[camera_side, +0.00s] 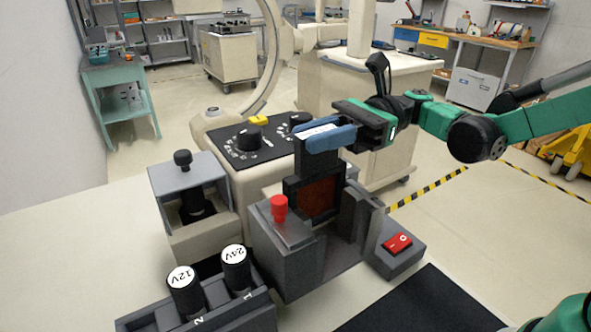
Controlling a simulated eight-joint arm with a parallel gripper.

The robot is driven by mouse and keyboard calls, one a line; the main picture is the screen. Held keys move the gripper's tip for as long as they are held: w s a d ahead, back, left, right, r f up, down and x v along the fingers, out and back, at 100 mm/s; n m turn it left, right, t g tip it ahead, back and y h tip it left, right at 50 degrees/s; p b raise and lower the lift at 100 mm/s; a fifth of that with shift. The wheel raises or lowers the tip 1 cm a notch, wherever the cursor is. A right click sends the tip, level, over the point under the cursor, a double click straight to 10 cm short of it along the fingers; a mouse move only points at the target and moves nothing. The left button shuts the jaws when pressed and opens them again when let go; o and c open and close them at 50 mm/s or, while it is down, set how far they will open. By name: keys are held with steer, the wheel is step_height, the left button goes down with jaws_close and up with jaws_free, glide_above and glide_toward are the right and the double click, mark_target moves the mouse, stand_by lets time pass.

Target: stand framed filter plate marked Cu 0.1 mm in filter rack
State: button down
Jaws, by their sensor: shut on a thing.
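My gripper (328,136), with blue fingers on a green and black hand, is shut on the top tab of a dark framed plate (318,197). The plate is upright and has a copper-brown window. A white label shows on the tab between the fingers, but its writing is too small to read. The grey filter rack (290,262) is below and around the plate's lower part, with a grey upright (358,212) to its right. The plate's lower edge is hidden behind the rack's front block, so I cannot tell whether it touches the bottom.
A red knob (279,207) stands on the rack's front block. A red rocker switch (397,243) sits to the right. Black cylinders marked 12V (184,290) and 24V (236,266) stand in a holder at front left. A dial panel (248,139) is behind. A black mat (425,305) lies clear at front right.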

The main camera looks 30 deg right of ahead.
mark_target(334, 156)
steer(key=shift+f, duration=1.5)
steer(key=c, duration=0.7)
jaws_free()
steer(key=shift+d+f, duration=0.2)
steer(key=shift+d, duration=0.05)
steer(key=d, duration=0.4)
steer(key=shift+o, duration=0.3)
steer(key=shift+d, duration=0.55)
